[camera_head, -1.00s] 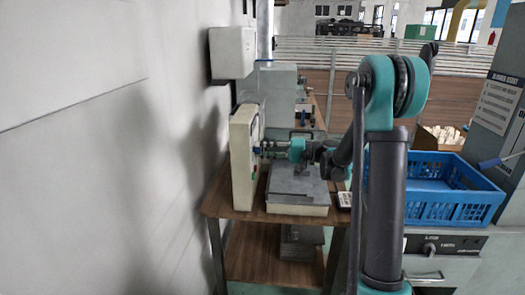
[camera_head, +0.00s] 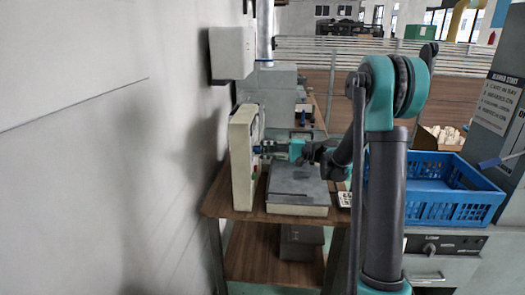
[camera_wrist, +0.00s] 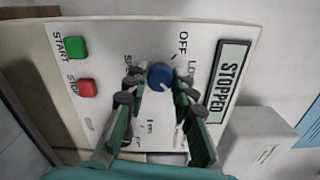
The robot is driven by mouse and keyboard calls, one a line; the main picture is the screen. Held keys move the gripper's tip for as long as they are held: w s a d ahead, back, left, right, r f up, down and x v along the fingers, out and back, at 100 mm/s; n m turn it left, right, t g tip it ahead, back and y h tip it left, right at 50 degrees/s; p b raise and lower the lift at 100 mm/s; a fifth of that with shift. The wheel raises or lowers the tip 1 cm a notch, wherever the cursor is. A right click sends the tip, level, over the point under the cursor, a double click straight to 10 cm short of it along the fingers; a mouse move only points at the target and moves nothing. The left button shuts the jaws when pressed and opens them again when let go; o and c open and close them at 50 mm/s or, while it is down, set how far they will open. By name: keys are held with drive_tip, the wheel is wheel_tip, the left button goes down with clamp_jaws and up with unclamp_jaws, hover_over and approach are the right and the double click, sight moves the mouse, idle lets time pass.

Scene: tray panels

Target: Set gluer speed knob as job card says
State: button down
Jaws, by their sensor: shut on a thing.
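The blue gluer speed knob (camera_wrist: 160,74) is on a white panel face (camera_wrist: 205,45) in the wrist view. OFF and a partly hidden word beginning "Lo" are printed beside it. My gripper (camera_wrist: 159,82) is shut on the knob, one finger at each side. A small pale mark shows on the knob's lower edge; the setting it points at is hard to read. The display (camera_wrist: 229,80) reads STOPPED. In the head view my gripper (camera_head: 268,149) reaches left to the upright panel box (camera_head: 242,165). I cannot make out a job card.
A green START button (camera_wrist: 76,47) and a red STOP button (camera_wrist: 86,88) sit left of the knob. In the head view a grey-topped machine (camera_head: 298,188) stands below my gripper on a wooden table (camera_head: 245,210). A blue crate (camera_head: 455,212) stands right.

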drive_tip(key=c, duration=1.3)
unclamp_jaws()
drive_tip(key=shift+o, duration=0.2)
drive_tip(key=d, duration=1.2)
drive_tip(key=shift+s, duration=0.2)
